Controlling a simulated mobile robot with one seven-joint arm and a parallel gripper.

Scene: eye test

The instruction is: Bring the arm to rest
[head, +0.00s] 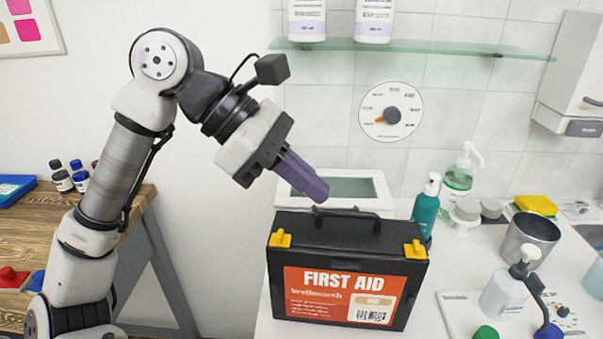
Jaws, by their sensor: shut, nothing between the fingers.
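My gripper (316,192) is in the upper middle of the head view, at the end of my raised, bent arm. Its purple fingers point down and to the right. They are shut together with nothing between them. The fingertips appear just above the handle of a black first aid case (276,270); whether they touch the handle I cannot tell. The case stands upright and closed on the white counter, with yellow latches and an orange label.
A white box (378,185) is behind the case. A teal bottle (426,210), a clear green pump bottle (458,182), a metal cup (527,245) and a white pump bottle (503,292) stand right. A glass shelf (430,47) and dial (391,111) are on the wall. A wooden table (40,222) is left.

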